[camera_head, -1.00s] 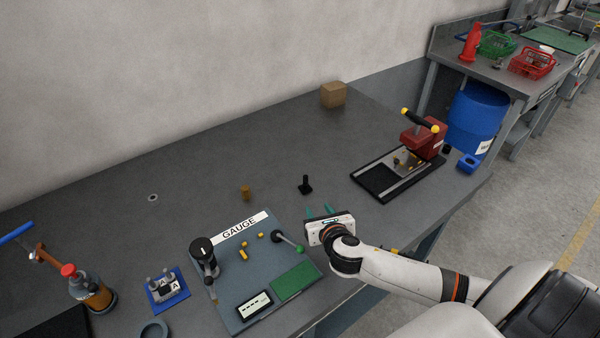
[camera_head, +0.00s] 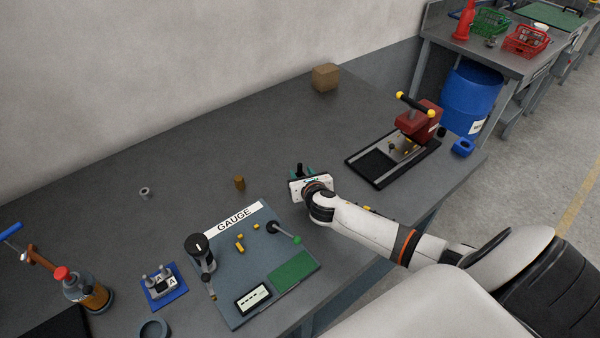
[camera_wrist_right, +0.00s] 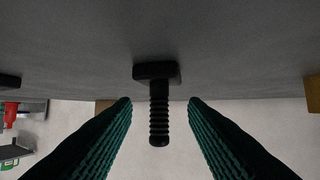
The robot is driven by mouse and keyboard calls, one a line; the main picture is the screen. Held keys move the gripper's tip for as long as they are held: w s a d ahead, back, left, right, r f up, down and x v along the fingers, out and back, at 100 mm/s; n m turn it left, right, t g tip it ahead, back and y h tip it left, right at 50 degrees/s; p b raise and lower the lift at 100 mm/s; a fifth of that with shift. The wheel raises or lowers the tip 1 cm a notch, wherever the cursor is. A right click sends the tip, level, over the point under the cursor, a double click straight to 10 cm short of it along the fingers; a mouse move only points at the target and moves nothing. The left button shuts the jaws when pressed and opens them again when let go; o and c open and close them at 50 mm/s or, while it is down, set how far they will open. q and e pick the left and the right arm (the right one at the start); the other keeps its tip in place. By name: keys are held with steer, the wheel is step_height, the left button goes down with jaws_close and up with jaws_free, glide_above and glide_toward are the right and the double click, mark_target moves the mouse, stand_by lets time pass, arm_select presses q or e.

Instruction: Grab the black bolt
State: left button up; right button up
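The black bolt (camera_wrist_right: 159,105) shows in the right wrist view with its wide flat base against the grey table and its ribbed shaft standing out from it. In the head view only the top of the bolt (camera_head: 299,167) shows behind my right gripper (camera_head: 304,171). In the right wrist view the two green ribbed fingers of my right gripper (camera_wrist_right: 159,104) are spread apart, one on each side of the shaft, with a gap on both sides. My left gripper is not in the frames.
A grey gauge board (camera_head: 225,275) lies left of my right arm. A brown cylinder (camera_head: 239,183) stands to the left of the bolt. A red clamp press (camera_head: 418,120) on a black base stands to the right. A cardboard box (camera_head: 326,77) sits at the back; the table between is clear.

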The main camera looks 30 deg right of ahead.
mark_target(301, 171)
steer(key=shift+x, duration=1.5)
steer(key=shift+r, duration=0.1)
jaws_close()
